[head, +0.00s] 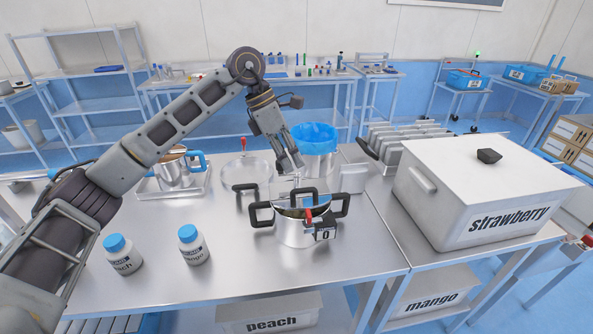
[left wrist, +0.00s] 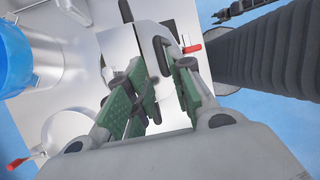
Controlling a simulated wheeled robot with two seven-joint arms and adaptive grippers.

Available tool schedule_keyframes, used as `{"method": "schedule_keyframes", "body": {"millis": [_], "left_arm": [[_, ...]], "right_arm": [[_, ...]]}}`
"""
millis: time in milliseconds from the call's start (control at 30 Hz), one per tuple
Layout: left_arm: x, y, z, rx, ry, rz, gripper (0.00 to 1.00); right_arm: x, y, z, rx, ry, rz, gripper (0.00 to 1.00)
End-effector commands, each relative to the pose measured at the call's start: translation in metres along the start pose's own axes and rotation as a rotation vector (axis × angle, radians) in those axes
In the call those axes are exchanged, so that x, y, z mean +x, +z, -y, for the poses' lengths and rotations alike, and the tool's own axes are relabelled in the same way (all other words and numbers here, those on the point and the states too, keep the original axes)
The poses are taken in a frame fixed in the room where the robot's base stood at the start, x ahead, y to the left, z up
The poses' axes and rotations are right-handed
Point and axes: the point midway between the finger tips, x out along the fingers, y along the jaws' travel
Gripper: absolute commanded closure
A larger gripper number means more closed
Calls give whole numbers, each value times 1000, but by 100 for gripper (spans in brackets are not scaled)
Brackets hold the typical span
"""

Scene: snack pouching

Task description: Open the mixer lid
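The mixer (head: 290,232) is a steel pot with black side handles, a red lever and a small box reading 0 at its front. Its lid (head: 313,202) has a black arched handle (head: 304,190); I cannot tell how far the lid is raised. My left gripper (head: 293,164) points down just above and behind that handle. In the left wrist view the green-padded fingers (left wrist: 152,78) stand apart, with the black handle (left wrist: 161,52) at or just beyond their tips. Contact is unclear. My right gripper is not in view.
A peach bottle (head: 121,255) and a mango bottle (head: 193,246) stand front left. A pot (head: 176,172) sits on a tray at the left. A blue-lined bin (head: 316,140) stands behind the mixer. A large strawberry box (head: 480,190) stands at the right.

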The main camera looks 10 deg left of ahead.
Motion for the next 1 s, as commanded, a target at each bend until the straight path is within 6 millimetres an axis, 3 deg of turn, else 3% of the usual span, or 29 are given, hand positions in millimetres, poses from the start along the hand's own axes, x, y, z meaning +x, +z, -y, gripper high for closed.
{"method": "schedule_keyframes", "body": {"millis": [300,733,933,1000], "left_arm": [[-38,0,0,-1,1,1,77],[-46,0,0,0,1,0,77],[-51,2,1,3,8,3,100],[-59,6,2,9,18,7,100]], "right_arm": [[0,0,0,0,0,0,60],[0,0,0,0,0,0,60],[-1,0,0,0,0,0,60],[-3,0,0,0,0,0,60]]}}
